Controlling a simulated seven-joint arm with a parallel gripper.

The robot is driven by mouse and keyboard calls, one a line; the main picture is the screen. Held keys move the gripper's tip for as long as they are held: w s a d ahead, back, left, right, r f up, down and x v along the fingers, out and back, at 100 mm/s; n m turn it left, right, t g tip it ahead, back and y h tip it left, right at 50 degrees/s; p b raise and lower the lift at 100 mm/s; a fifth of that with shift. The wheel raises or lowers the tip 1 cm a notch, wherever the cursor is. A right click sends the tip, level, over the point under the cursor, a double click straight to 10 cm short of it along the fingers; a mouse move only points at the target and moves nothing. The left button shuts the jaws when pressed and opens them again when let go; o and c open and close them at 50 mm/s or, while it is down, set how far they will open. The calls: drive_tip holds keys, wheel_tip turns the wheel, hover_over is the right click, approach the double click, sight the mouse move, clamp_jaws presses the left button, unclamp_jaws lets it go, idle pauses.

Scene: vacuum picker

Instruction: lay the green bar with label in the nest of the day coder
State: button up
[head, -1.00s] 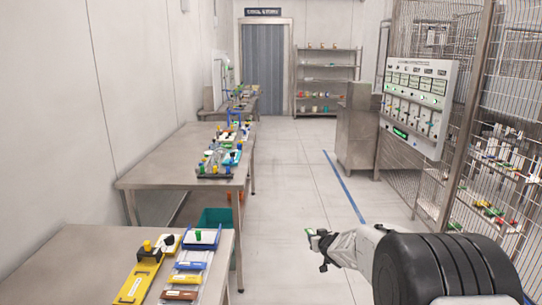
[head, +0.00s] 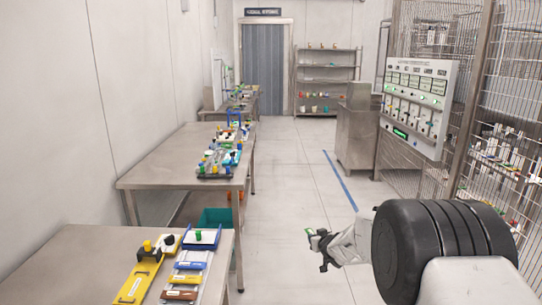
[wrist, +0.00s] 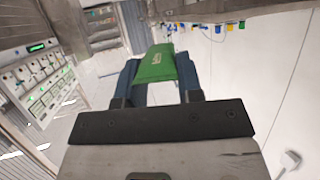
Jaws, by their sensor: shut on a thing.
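The green bar with a white label (wrist: 157,66) is held between the two dark blue fingers of my gripper (wrist: 160,82) in the wrist view. In the head view my gripper (head: 320,243) hangs over the open floor, right of the near table, with a small bit of the green bar (head: 309,232) showing at its tip.
Beside the yellow fixture, a tray holds labelled blue (head: 190,265), yellow (head: 186,279) and brown (head: 180,295) bars. A blue block with a green knob (head: 201,239) stands behind them. Another steel table (head: 160,172) stands farther back. A control panel (head: 415,100) and wire fence are at right.

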idle(0.4)
drive_tip(key=s+a+r+n+g+y, duration=0.1)
drive_tip(key=s+a+r+n+y, duration=0.15)
drive_tip(key=a, duration=0.45)
drive_tip(key=s+a+r+n+g+y, duration=0.1)
drive_tip(key=s+a+n+g+y, duration=0.1)
drive_tip(key=s+a, duration=0.3)
drive_tip(key=s+a+r+n+g+y, duration=0.1)
drive_tip(key=s+a+r+n+y, duration=0.1)
drive_tip(key=a, duration=0.6)
drive_tip(key=s+a+r+n+g+y, duration=0.1)
drive_tip(key=s+a+n+g, duration=0.1)
drive_tip(key=s, duration=0.4)
drive_tip(key=s+a+r+n+g+y, duration=0.1)
drive_tip(key=s+a+r+n+g, duration=0.1)
drive_tip(key=s+a, duration=0.4)
drive_tip(key=s+a+r+n+g+y, duration=0.1)
drive_tip(key=s+a+n+g, duration=0.3)
drive_tip(key=s+a, duration=0.2)
drive_tip(key=shift+s+a+r+g, duration=0.2)
drive_tip(key=shift+a+r+g, duration=0.1)
drive_tip(key=shift+g, duration=0.1)
drive_tip(key=shift+w, duration=0.1)
